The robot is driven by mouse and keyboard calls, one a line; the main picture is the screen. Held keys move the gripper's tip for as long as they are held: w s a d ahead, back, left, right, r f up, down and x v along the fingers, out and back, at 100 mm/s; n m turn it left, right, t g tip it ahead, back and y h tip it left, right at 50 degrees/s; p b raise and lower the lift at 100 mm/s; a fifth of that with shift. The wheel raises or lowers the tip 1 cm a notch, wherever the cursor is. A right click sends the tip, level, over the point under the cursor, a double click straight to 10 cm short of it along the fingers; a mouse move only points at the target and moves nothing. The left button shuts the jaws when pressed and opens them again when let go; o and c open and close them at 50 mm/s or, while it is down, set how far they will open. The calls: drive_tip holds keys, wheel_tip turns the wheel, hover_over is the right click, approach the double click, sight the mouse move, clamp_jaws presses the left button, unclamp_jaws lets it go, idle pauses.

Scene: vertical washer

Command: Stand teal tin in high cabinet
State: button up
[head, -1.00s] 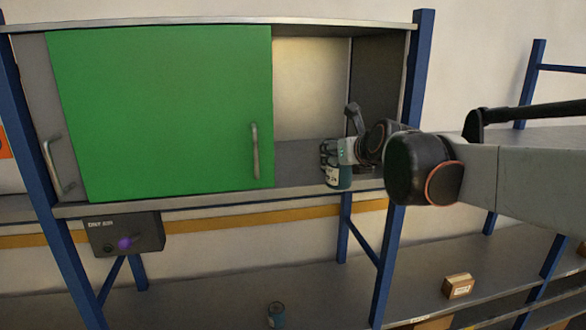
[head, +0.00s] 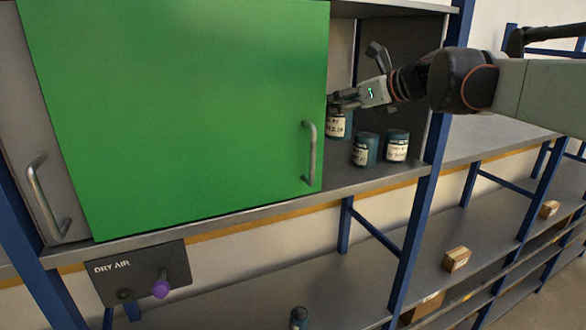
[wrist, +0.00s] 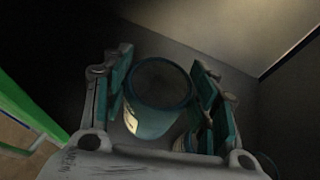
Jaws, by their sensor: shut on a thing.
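My gripper (head: 345,103) is inside the open right part of the high cabinet (head: 385,178), shut on a teal tin (head: 338,125) with a pale label. The held tin looks roughly upright, partly hidden by the gripper and the green door's edge. In the wrist view the tin (wrist: 160,88) sits between the two finger pads (wrist: 163,100). I cannot tell whether its base touches the cabinet floor. Two similar teal tins, one nearer (head: 365,150) and one to its right (head: 397,146), stand upright on the cabinet floor, in front and to the right of the held tin.
The green sliding door (head: 180,110) with its handle (head: 310,153) covers the cabinet's left and middle. A blue post (head: 436,130) borders the opening at right. Below are a DRY AIR box (head: 140,272), another tin (head: 298,318) and a small carton (head: 457,258) on the lower shelf.

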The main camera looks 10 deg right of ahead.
sight(339, 128)
drive_tip(key=f, duration=0.2)
drive_tip(key=f+p, duration=0.1)
drive_tip(key=f, duration=0.1)
drive_tip(key=shift+d+f, duration=0.2)
drive_tip(key=shift+f, duration=0.15)
drive_tip(key=shift+a+f, duration=0.1)
drive_tip(key=shift+f, duration=0.6)
drive_tip(key=shift+f+p, duration=0.5)
drive_tip(key=shift+f, duration=1.25)
drive_tip(key=shift+s, duration=0.1)
drive_tip(key=shift+f, duration=0.15)
drive_tip(key=o, duration=0.9)
